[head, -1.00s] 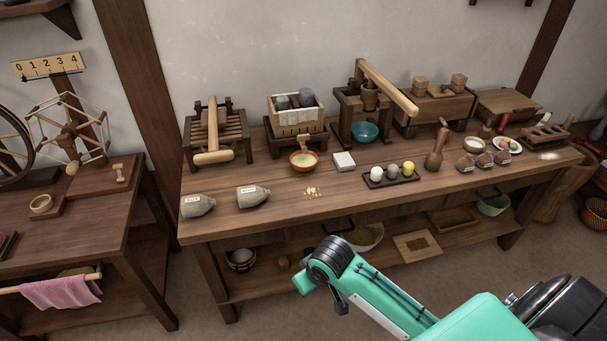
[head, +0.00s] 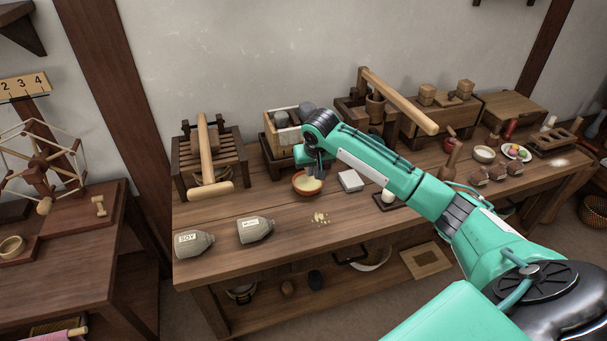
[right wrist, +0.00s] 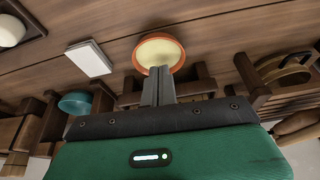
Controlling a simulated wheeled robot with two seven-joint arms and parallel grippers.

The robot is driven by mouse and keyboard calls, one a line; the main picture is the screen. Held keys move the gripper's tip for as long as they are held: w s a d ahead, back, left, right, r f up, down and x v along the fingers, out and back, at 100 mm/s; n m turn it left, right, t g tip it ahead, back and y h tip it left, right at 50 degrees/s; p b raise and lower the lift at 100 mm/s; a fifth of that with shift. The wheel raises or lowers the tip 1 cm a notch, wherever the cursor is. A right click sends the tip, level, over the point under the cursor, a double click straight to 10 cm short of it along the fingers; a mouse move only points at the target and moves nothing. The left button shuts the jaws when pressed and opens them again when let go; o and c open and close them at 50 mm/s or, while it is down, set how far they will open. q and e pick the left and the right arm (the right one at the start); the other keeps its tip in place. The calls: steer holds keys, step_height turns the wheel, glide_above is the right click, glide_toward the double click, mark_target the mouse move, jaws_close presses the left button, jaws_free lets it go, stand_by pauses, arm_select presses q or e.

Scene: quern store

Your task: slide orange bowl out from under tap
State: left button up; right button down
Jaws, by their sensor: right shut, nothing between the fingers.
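The orange bowl (head: 307,188), with pale yellow contents, stands upright on the bench in front of a wooden box (head: 285,139) on a dark stand. It also shows in the right wrist view (right wrist: 172,46). My right gripper (head: 315,176) points down at the bowl's back part, on the side toward the box. Its fingers (right wrist: 159,72) are shut with nothing between them, and the tips overlap the bowl's rim in the wrist view. I cannot tell whether they touch it. The tap is hidden behind my right arm. My left gripper is out of view.
A white block (head: 350,181) lies just right of the bowl. Two grey bottles (head: 194,243) lie to the left, and pale crumbs (head: 320,219) lie in front. A teal bowl (right wrist: 76,104) and a slatted wooden press (head: 188,170) stand nearby. The bench front is mostly clear.

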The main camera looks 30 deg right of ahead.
mark_target(309, 194)
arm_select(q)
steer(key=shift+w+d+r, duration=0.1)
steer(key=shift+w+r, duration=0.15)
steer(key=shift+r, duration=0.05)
arm_select(e)
steer(key=x, duration=0.9)
steer(key=shift+f, duration=0.25)
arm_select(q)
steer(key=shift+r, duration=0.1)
arm_select(e)
steer(key=shift+a+r, duration=0.1)
